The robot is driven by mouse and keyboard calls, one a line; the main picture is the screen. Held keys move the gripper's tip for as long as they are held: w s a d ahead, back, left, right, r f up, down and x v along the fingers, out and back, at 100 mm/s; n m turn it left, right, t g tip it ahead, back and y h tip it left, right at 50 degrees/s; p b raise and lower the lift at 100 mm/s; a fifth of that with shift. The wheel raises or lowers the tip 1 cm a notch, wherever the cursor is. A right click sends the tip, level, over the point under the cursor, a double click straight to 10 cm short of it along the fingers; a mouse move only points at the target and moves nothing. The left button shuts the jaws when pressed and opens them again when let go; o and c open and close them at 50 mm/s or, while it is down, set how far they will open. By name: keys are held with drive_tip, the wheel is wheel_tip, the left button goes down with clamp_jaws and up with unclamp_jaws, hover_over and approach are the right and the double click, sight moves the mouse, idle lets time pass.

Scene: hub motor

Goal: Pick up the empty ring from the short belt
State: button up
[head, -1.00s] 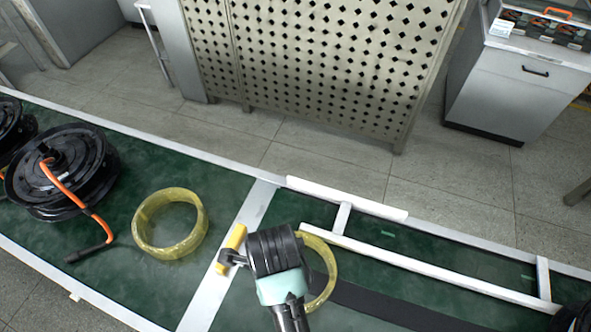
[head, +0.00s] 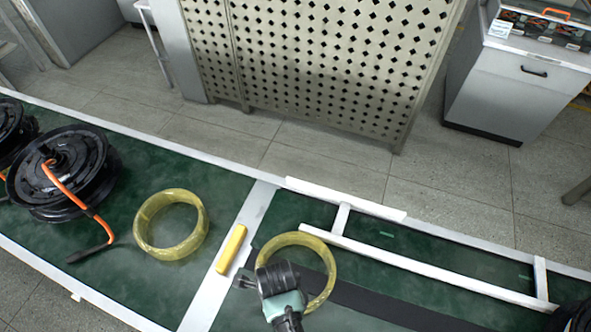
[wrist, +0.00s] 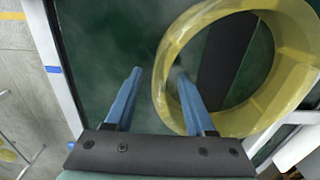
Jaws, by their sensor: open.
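A translucent yellow ring (head: 328,262) lies on the green belt section right of the white divider in the head view, partly hidden by my gripper (head: 245,282). It looks empty, with green belt and a dark strip visible through it. In the wrist view, my gripper (wrist: 158,75) is open with two blue fingers. The ring (wrist: 300,45) is at the right. Its near-left wall shows between the fingers, and the right finger overlaps the ring; whether they touch is unclear. A second yellow ring (head: 203,224) lies on the belt section left of the divider.
A yellow bar (head: 231,250) lies on the white divider (head: 255,205). Black hub motors (head: 85,185) with an orange cable stand on the belt at left. White rails (head: 420,266) run along the right section. A perforated metal panel (head: 320,60) stands behind the belt.

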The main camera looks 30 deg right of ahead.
drive_tip(key=shift+f, duration=0.25)
clamp_jaws()
drive_tip(key=shift+w+r, duration=0.1)
idle(1.2)
